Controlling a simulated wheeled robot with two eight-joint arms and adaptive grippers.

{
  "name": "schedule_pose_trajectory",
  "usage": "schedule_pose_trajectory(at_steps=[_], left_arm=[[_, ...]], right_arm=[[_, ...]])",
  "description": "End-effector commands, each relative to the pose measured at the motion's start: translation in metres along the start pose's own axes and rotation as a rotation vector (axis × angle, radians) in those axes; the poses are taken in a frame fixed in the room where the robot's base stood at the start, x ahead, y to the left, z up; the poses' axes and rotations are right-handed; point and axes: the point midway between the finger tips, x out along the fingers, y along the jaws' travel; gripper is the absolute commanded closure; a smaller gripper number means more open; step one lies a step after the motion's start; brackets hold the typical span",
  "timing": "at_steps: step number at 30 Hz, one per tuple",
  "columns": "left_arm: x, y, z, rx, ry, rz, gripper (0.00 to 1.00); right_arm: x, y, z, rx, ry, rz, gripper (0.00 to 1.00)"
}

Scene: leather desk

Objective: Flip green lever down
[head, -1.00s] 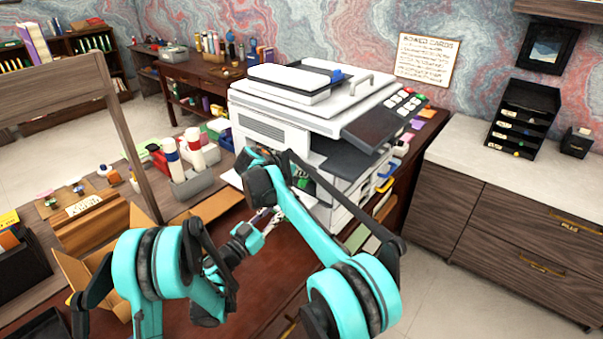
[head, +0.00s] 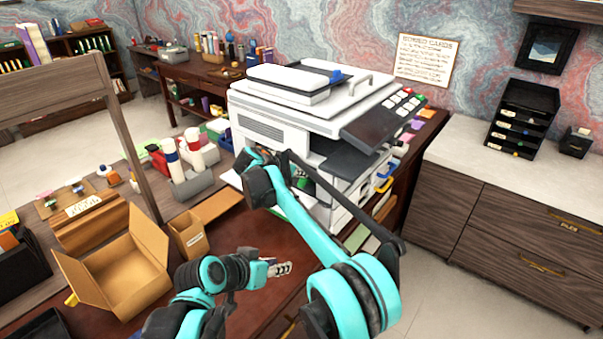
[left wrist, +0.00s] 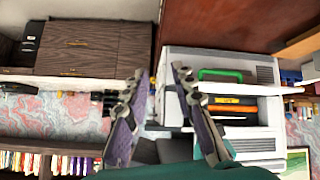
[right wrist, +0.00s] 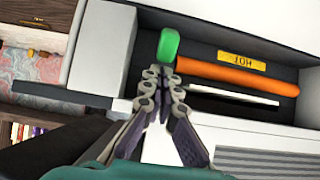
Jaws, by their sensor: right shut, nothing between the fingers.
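The green lever (right wrist: 169,45) shows as a rounded green end inside the open printer in the right wrist view. It stands beside an orange roller (right wrist: 235,76) with a yellow HOT label. My right gripper (right wrist: 163,75) is shut and empty, its fingertips right at the lever's near end; I cannot tell whether they touch. In the head view my right arm hides that gripper. The left wrist view shows a green bar (left wrist: 220,75) above the orange roller. My left gripper (head: 288,268) is open and empty, over the desk in front of the printer.
The white printer (head: 300,115) stands on the dark red desk, its front open. An open cardboard box (head: 120,270) and a smaller box (head: 188,238) lie left of my left arm. A grey caddy (head: 190,182) with bottles stands left of the printer.

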Motion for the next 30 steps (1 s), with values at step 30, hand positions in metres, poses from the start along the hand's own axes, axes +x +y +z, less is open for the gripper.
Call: schedule_pose_trajectory(at_steps=[30], left_arm=[[-0.087, -0.035, 0.101, -0.142, -0.157, -0.378, 0.74]], right_arm=[[-0.002, 0.000, 0.007, 0.000, 0.000, 0.000, 1.00]])
